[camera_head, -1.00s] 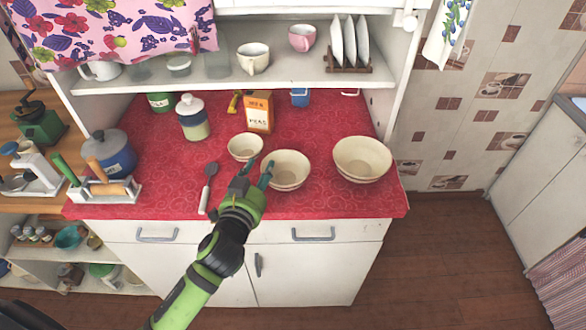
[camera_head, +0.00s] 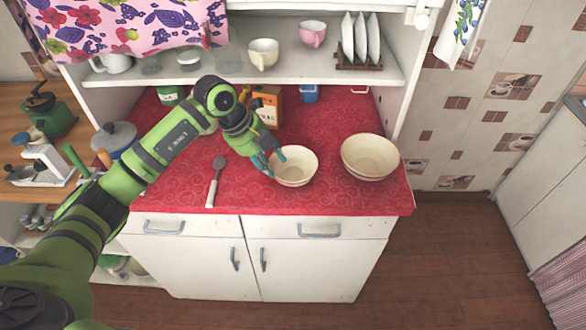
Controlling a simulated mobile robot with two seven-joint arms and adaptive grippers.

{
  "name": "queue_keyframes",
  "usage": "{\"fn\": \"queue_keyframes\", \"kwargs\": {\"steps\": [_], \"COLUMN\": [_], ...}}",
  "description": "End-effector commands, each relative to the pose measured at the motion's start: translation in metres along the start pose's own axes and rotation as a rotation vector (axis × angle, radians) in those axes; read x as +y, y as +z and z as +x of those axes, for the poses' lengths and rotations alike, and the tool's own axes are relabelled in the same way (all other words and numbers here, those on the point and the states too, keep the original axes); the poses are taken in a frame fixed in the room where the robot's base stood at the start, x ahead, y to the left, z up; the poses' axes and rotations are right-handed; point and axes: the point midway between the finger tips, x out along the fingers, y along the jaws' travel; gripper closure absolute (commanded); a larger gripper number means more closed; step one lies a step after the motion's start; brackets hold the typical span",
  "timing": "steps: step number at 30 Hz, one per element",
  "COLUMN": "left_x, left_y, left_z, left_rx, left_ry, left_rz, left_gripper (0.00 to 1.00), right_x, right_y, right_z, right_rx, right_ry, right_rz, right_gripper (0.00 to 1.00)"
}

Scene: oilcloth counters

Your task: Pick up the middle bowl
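The middle bowl (camera_head: 297,170), cream and round, stands upright on the red oilcloth counter (camera_head: 330,195). The larger cream bowl (camera_head: 369,157) stands to its right, apart from it. The smallest bowl is hidden behind my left gripper and arm. My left gripper (camera_head: 274,164) is at the left rim of the middle bowl, its two teal-tipped fingers spread apart. I cannot tell whether a finger touches the bowl or reaches inside its rim. My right gripper is not in view.
A spoon (camera_head: 216,178) with a white handle lies left of the bowl. An orange box (camera_head: 267,106) stands behind my gripper. A shelf (camera_head: 300,78) with cups and plates hangs over the counter's back. The counter in front of the bowls is clear.

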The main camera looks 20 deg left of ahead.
Motion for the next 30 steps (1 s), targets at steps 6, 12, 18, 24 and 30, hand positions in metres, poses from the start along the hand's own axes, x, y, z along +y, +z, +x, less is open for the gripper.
{"fn": "queue_keyframes", "kwargs": {"steps": [6,12,18,24,30], "left_x": [0.015,0.017,0.021,0.022,0.022], "left_y": [0.012,0.015,0.020,0.021,0.021], "left_z": [0.003,0.024,0.052,0.063,0.064], "left_rx": [-0.031,-0.027,-0.028,-0.031,-0.031], "left_ry": [0.077,0.076,0.072,0.071,0.071], "left_rz": [-0.029,-0.030,-0.027,-0.024,-0.024], "left_gripper": [0.60,0.60,0.60,0.60,0.80], "right_x": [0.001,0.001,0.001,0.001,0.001], "right_y": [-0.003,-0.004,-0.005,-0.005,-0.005], "right_z": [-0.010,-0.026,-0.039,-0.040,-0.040], "right_rx": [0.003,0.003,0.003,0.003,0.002], "right_ry": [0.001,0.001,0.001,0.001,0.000], "right_rz": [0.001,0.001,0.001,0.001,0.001], "right_gripper": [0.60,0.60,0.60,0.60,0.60]}}
